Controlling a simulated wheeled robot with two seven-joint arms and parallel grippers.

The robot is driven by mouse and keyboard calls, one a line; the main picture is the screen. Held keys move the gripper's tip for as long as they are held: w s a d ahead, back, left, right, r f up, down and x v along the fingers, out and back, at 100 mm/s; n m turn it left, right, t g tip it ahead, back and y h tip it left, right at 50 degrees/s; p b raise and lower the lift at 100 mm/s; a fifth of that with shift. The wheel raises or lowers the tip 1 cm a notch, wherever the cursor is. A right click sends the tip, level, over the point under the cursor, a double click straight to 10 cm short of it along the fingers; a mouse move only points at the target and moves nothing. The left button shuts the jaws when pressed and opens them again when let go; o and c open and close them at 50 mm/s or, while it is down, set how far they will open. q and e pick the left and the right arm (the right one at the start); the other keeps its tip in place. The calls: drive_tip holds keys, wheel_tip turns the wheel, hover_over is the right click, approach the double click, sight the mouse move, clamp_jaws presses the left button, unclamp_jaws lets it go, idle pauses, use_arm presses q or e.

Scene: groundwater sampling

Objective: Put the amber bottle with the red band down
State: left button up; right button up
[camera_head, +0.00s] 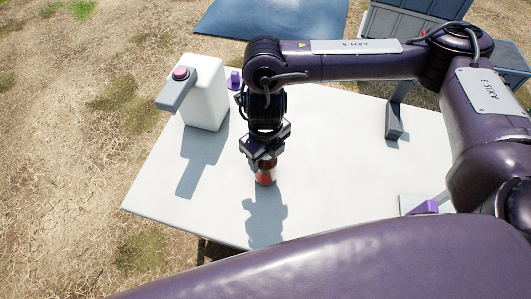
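The amber bottle with the red band (265,177) is upright at the left part of the white table (330,210), in the head view. Its base is on the tabletop or very close above it; its shadow starts right at the base. My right gripper (264,160) points down from above, with its fingers around the bottle's upper part, and looks shut on it. The fingers hide the bottle's top. My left gripper is not in view.
A grey stand (396,120) and another purple piece (425,207) are to the right. The front left tabletop is clear.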

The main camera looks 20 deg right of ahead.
drive_tip(key=o, duration=0.3)
drive_tip(key=shift+o, duration=0.2)
drive_tip(key=shift+r, duration=0.1)
wheel_tip(320, 180, up, 11)
drive_tip(key=shift+r+p, duration=0.2)
drive_tip(key=shift+p, duration=0.4)
drive_tip(key=shift+r, duration=0.35)
